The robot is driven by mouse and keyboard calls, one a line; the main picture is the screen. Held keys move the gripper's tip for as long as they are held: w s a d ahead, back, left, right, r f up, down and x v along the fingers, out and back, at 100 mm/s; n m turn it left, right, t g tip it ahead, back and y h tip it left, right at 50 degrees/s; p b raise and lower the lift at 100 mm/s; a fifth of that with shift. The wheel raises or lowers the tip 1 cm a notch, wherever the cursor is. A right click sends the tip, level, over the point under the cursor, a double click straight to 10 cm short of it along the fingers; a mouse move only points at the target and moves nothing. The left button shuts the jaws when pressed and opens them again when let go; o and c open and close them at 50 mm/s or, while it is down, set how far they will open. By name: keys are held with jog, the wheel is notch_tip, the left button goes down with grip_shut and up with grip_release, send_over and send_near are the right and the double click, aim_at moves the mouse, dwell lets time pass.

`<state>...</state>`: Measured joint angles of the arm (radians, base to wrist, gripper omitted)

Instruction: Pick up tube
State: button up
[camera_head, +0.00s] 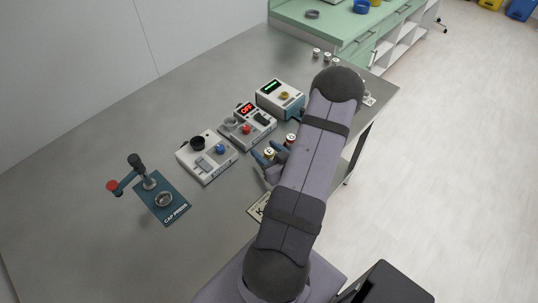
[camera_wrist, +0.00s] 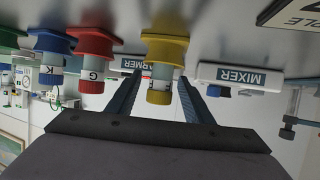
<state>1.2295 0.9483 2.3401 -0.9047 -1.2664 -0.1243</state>
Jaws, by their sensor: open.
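In the wrist view, which looks upside down, a tube with a yellow collar and base (camera_wrist: 160,82) stands between the two blue fingers of my gripper (camera_wrist: 158,78). The fingers are open, with a gap visible on each side of the tube. A red-collared tube marked G (camera_wrist: 92,68) stands just left of the left finger. A blue-collared tube marked K (camera_wrist: 51,62) is farther left. In the head view, my gripper (camera_head: 266,160) is low over the table at the tubes, partly hidden by my arm. A pale-topped tube (camera_head: 270,153) and a red-banded tube (camera_head: 291,138) show there.
The mixer (camera_head: 207,160) and warmer (camera_head: 248,127) stand left of and behind my gripper, with another boxed device (camera_head: 280,98) beyond. A cap press (camera_head: 162,205) stands at left. Small white-topped items (camera_head: 317,53) sit at the back.

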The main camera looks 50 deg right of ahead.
jog(key=shift+x, duration=0.95)
jog(key=c, duration=1.1)
jog(key=shift+c, duration=0.2)
jog(key=shift+r, duration=0.15)
notch_tip(320, 180, up, 10)
jog(key=shift+b, duration=0.3)
jog(key=x, duration=0.3)
jog(key=r+b+x, duration=0.1)
jog(key=x, duration=0.2)
jog(key=b+x, duration=0.1)
jog(key=x, duration=0.3)
jog(key=shift+w+d+r, duration=0.1)
jog(key=shift+w+d, duration=0.15)
jog(key=shift+d, duration=0.05)
jog(key=w+b, duration=0.2)
jog(key=w, duration=1)
jog(key=shift+a, duration=0.35)
